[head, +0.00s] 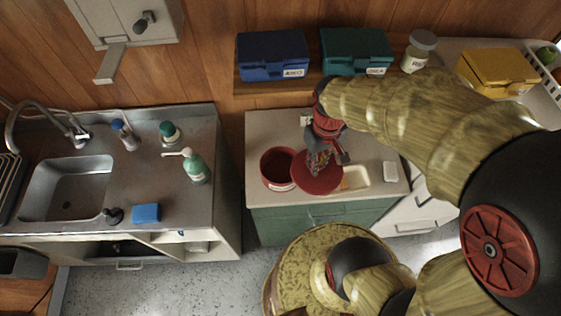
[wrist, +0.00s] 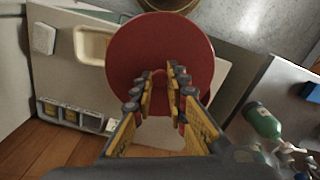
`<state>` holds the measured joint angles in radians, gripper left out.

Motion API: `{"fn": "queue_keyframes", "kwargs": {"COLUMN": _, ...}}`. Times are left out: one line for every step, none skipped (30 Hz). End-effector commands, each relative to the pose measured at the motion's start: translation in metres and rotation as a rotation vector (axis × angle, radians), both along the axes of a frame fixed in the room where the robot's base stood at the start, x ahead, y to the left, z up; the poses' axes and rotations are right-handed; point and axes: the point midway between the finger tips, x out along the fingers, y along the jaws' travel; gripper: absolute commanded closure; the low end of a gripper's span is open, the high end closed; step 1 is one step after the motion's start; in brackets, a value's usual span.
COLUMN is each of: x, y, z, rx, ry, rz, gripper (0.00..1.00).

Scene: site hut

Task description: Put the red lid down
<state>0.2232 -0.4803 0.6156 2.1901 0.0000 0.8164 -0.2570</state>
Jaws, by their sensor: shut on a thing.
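The red lid (head: 318,176) is a round, flat disc held in the air over the small counter in the head view. It also shows in the wrist view (wrist: 160,50), filling the top middle. My gripper (head: 325,160) is shut on the lid, its fingers pinching near the middle of the disc; the fingers also show in the wrist view (wrist: 160,85). A red round pot (head: 277,165) stands on the counter just left of the lid. In the head view the lid overlaps the pot's right side. The exact height of the lid above the counter is hard to tell.
The small counter (head: 262,130) also bears a cream tray (head: 358,178) and a white block (head: 390,171). A sink counter (head: 165,185) with bottles and a blue sponge (head: 146,213) lies left across a gap. Blue (head: 272,55) and teal (head: 356,50) boxes sit on the shelf behind.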

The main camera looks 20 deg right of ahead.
Motion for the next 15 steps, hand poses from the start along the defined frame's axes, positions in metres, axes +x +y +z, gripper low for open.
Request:
{"fn": "queue_keyframes", "kwargs": {"x": 0.001, "y": 0.001, "z": -0.001, "rx": 0.000, "ry": 0.000, "rz": 0.001, "gripper": 1.00}}
{"fn": "queue_keyframes", "kwargs": {"x": 0.003, "y": 0.002, "z": -0.002, "rx": 0.000, "ry": 0.001, "rz": 0.001, "gripper": 1.00}}
{"fn": "queue_keyframes", "kwargs": {"x": 0.006, "y": 0.003, "z": -0.003, "rx": 0.000, "ry": 0.001, "rz": 0.002, "gripper": 1.00}}
{"fn": "queue_keyframes", "kwargs": {"x": 0.010, "y": 0.005, "z": -0.005, "rx": 0.000, "ry": 0.001, "rz": 0.003, "gripper": 1.00}}
{"fn": "queue_keyframes", "kwargs": {"x": 0.014, "y": 0.007, "z": -0.008, "rx": 0.001, "ry": 0.002, "rz": 0.004, "gripper": 1.00}}
{"fn": "queue_keyframes", "kwargs": {"x": 0.021, "y": 0.011, "z": -0.011, "rx": 0.001, "ry": 0.004, "rz": 0.004, "gripper": 1.00}}
{"fn": "queue_keyframes", "kwargs": {"x": 0.027, "y": 0.014, "z": -0.014, "rx": 0.001, "ry": 0.003, "rz": 0.005, "gripper": 1.00}}
{"fn": "queue_keyframes", "kwargs": {"x": 0.033, "y": 0.017, "z": -0.018, "rx": 0.001, "ry": 0.004, "rz": 0.005, "gripper": 1.00}}
{"fn": "queue_keyframes", "kwargs": {"x": 0.041, "y": 0.021, "z": -0.022, "rx": 0.001, "ry": 0.003, "rz": 0.005, "gripper": 1.00}}
{"fn": "queue_keyframes", "kwargs": {"x": 0.047, "y": 0.024, "z": -0.025, "rx": 0.001, "ry": 0.005, "rz": 0.005, "gripper": 1.00}}
{"fn": "queue_keyframes", "kwargs": {"x": 0.053, "y": 0.027, "z": -0.027, "rx": 0.000, "ry": 0.003, "rz": 0.004, "gripper": 1.00}}
{"fn": "queue_keyframes", "kwargs": {"x": 0.061, "y": 0.031, "z": -0.032, "rx": 0.000, "ry": 0.003, "rz": 0.005, "gripper": 1.00}}
{"fn": "queue_keyframes", "kwargs": {"x": 0.068, "y": 0.033, "z": -0.034, "rx": 0.000, "ry": 0.002, "rz": 0.004, "gripper": 1.00}}
{"fn": "queue_keyframes", "kwargs": {"x": 0.073, "y": 0.036, "z": -0.038, "rx": 0.000, "ry": 0.003, "rz": 0.004, "gripper": 1.00}}
{"fn": "queue_keyframes", "kwargs": {"x": 0.081, "y": 0.040, "z": -0.042, "rx": 0.000, "ry": 0.003, "rz": 0.004, "gripper": 1.00}}
